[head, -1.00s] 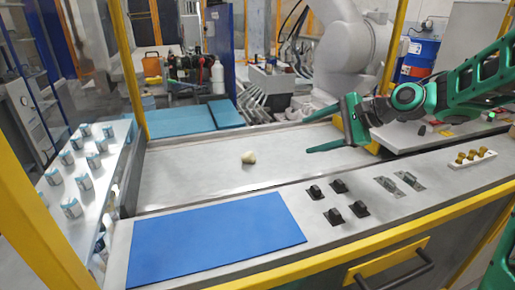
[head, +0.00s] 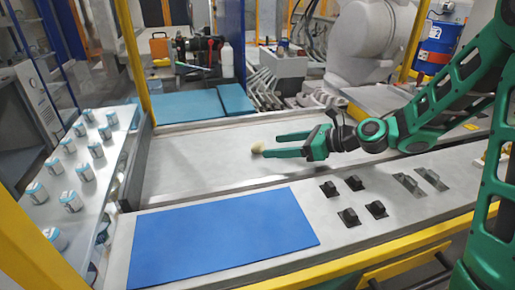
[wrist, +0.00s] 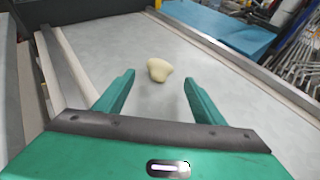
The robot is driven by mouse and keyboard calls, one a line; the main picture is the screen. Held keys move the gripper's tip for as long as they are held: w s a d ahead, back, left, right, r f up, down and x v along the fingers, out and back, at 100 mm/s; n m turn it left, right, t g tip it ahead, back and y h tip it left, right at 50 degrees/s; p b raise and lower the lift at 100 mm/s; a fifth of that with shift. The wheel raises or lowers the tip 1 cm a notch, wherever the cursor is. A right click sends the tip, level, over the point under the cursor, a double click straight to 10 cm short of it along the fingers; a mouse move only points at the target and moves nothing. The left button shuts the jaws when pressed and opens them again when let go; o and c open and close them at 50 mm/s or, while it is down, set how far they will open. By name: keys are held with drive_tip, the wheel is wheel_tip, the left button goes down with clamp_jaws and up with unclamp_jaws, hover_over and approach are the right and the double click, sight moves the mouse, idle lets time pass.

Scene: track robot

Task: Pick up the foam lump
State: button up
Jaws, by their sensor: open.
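The foam lump (head: 257,148) is a small pale yellow, uneven piece lying on the grey metal tray surface (head: 190,165). In the wrist view the lump (wrist: 159,69) lies ahead of the fingertips, roughly midway between their lines. My green gripper (head: 270,146) reaches in from the right, low over the tray, with its fingers pointing left at the lump. In the wrist view my gripper (wrist: 158,82) has its two fingers wide apart with nothing between them. In the head view the near fingertip overlaps the lump's lower edge; I cannot tell whether they touch.
A blue mat (head: 225,240) lies on the front ledge, with several black clamps (head: 348,216) to its right. A side shelf with several small canisters (head: 85,172) stands at left. Blue panels (head: 190,104) lie behind the tray. The tray around the lump is clear.

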sight(263, 145)
drive_tip(key=shift+r+x, duration=0.15)
drive_tip(key=shift+x, duration=1.15)
drive_tip(key=shift+r+x, duration=0.15)
drive_tip(key=shift+x, duration=1.1)
drive_tip(key=shift+a, duration=0.15)
drive_tip(key=c, duration=1.1)
